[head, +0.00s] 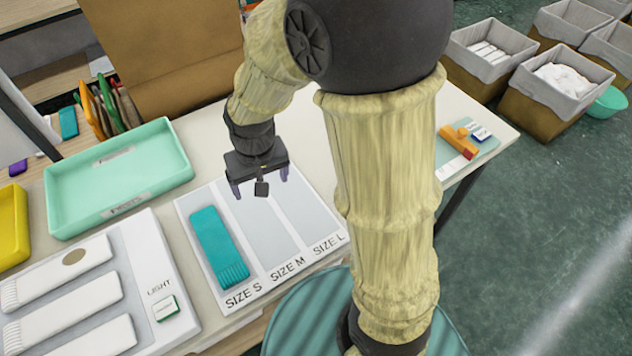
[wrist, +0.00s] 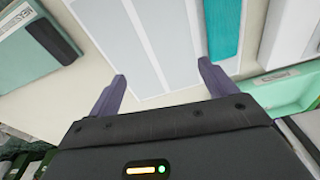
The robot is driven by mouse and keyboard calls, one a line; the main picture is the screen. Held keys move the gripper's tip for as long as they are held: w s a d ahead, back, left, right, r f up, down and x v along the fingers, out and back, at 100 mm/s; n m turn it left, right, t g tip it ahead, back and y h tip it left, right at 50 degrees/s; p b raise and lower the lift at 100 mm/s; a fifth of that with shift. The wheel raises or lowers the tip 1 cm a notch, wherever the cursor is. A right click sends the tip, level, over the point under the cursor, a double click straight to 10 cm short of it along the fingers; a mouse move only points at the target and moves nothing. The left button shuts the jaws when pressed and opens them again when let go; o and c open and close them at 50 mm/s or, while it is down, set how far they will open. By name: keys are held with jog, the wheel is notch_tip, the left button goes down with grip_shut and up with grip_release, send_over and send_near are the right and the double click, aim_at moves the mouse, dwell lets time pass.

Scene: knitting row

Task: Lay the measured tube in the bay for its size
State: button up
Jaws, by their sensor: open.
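A size board (head: 330,232) lies on the table with three grey bays marked SIZE S, SIZE M and SIZE L. A teal knitted tube (head: 215,242) lies flat in the SIZE S bay, its ribbed end towards the label. The tube also shows in the wrist view (wrist: 222,30), right of the empty bays. My gripper (head: 259,184) hangs above the far part of the board, apart from the tube. In the wrist view my gripper (wrist: 163,82) has its two fingers wide apart with nothing between them. The SIZE M and SIZE L bays look empty.
A mint tray (head: 120,178), seemingly empty, stands back left. A board marked LIGHT (head: 155,265) with several white tubes lies front left. A yellow tray (head: 12,225) is at the left edge. An orange object (head: 458,140) lies on a mat at the right.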

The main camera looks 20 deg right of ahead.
jog(key=s+d+m+t, duration=0.1)
jog(key=s+d, duration=0.4)
jog(key=d, duration=0.6)
jog(key=shift+s+r, duration=0.3)
jog(key=shift+r, duration=0.15)
jog(key=shift+r, duration=0.1)
jog(key=shift+r+p, duration=0.75)
jog(key=shift+p, duration=0.1)
